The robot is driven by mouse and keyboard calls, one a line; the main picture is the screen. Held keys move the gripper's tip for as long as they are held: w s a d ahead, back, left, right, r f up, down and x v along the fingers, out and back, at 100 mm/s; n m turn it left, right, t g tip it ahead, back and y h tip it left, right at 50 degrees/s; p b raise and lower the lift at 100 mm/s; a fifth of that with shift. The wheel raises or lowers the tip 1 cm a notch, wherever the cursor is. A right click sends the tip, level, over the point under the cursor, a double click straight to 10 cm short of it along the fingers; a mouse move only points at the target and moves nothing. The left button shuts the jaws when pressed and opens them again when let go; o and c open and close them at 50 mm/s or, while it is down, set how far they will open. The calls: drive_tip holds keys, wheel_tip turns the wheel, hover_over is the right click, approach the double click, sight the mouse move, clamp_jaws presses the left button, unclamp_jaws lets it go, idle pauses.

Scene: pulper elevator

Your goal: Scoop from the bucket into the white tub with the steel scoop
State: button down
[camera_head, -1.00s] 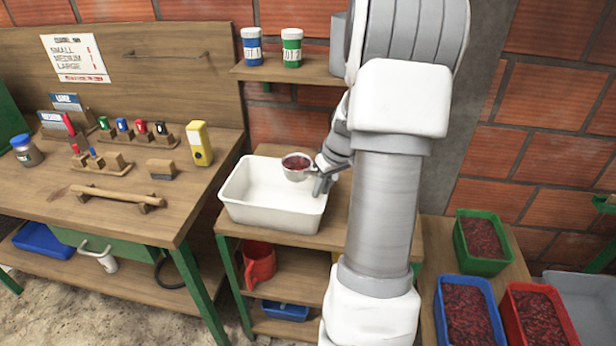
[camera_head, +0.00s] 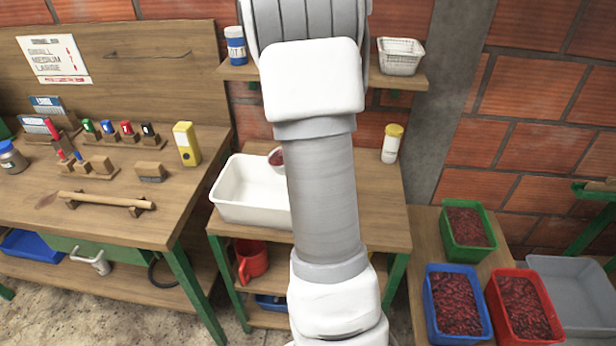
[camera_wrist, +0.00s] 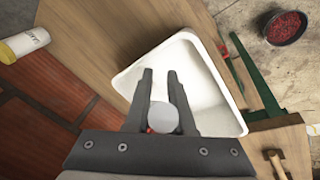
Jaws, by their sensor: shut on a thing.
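The white tub (camera_head: 228,208) stands on the wooden stand, and its visible inside looks white and bare. It also fills the middle of the wrist view (camera_wrist: 215,92). The steel scoop (camera_head: 273,153) shows dark red contents by the tub's back edge, mostly hidden by my arm. In the wrist view, my gripper (camera_wrist: 161,72) is over the tub, its fingers on either side of a round grey part of the scoop (camera_wrist: 163,117). A little red shows beside that part. A dark bucket (camera_wrist: 268,38) of red fruit stands on the floor at upper right of the wrist view.
Blue (camera_head: 434,326), red (camera_head: 495,300) and green (camera_head: 447,236) crates of dark red fruit stand right of the stand. A yellow-capped jar (camera_head: 391,145) stands at the stand's back right. A shelf (camera_head: 400,81) hangs above. A workbench (camera_head: 150,232) is at left.

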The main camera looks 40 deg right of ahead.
drive_tip(key=w+a+r+n+g+h+b, duration=0.2)
drive_tip(key=a+g+h+b, duration=0.1)
drive_tip(key=h, duration=0.6)
drive_tip(key=w+a+r+n+g+h+b, duration=0.2)
drive_tip(key=a+h+b, duration=0.4)
drive_tip(key=h, duration=0.3)
drive_tip(key=shift+w+a+r+g+h, duration=0.4)
drive_tip(key=shift+w+a+r+g, duration=0.2)
drive_tip(key=shift+r, duration=0.1)
idle(1.3)
